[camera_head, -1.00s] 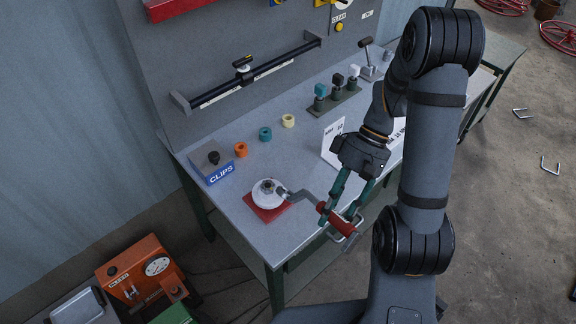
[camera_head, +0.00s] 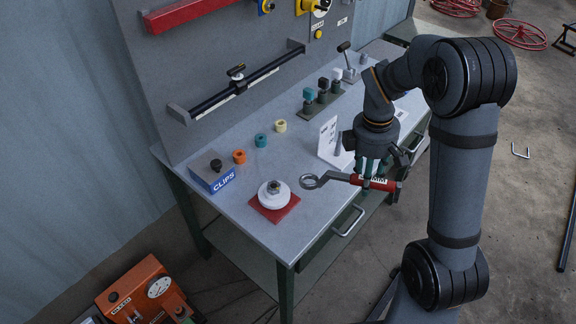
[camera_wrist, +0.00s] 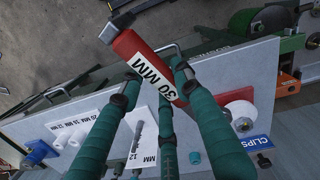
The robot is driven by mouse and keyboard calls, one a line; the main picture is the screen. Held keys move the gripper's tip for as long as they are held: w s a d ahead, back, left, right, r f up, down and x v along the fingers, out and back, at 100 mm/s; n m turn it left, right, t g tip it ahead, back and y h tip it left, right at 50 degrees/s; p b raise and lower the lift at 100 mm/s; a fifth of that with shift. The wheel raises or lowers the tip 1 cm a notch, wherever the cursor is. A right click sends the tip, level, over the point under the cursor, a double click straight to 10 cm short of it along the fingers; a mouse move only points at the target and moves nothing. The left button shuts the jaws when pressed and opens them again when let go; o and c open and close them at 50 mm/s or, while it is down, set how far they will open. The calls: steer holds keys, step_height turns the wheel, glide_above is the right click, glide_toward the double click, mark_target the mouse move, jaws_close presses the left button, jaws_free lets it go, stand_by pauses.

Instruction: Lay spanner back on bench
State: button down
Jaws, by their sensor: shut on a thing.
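The spanner (camera_head: 312,181) has a grey ring end and a red handle marked 30 MM. My gripper (camera_head: 374,177) is shut on the red handle, near the bench's front edge. The ring end points left, toward the white round part, and appears apart from it. In the wrist view the red handle (camera_wrist: 141,66) lies across my gripper's green fingers (camera_wrist: 158,90); the ring end is hard to make out there. The grey bench (camera_head: 275,155) has bare top behind and left of the spanner. Whether the spanner touches the bench is unclear.
A white round part (camera_head: 273,201) with a nut sits on a red mat (camera_head: 289,212). A blue CLIPS box (camera_head: 212,174), coloured rings (camera_head: 261,140) and a white sign card (camera_head: 328,138) stand on the bench. A drawer handle (camera_head: 350,222) juts from its front.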

steer(key=shift+w+a+r+m+t+h, duration=0.15)
steer(key=shift+w+m+t+h, duration=0.15)
steer(key=shift+w+m+t, duration=0.45)
steer(key=shift+w+a+r+m+t+h, duration=0.1)
steer(key=shift+w+m+t+h, duration=0.3)
steer(key=shift+m, duration=0.55)
steer(key=shift+w+f, duration=0.1)
steer(key=shift+w, duration=0.1)
steer(key=w+a+f+p, duration=0.1)
steer(key=w+a+f, duration=0.1)
steer(key=w, duration=0.1)
steer(key=w+a+f+p, duration=0.1)
steer(key=w+a+f, duration=0.1)
steer(key=w, duration=0.1)
steer(key=w+a+f+p, duration=0.1)
steer(key=w+a+f, duration=0.1)
steer(key=w, duration=0.1)
steer(key=shift+w+a+f, duration=0.1)
steer(key=shift+a+f, duration=0.3)
steer(key=shift+f+p, duration=0.35)
steer(key=shift+f, duration=1.55)
steer(key=c, duration=1.7)
jaws_free()
steer(key=o, duration=0.4)
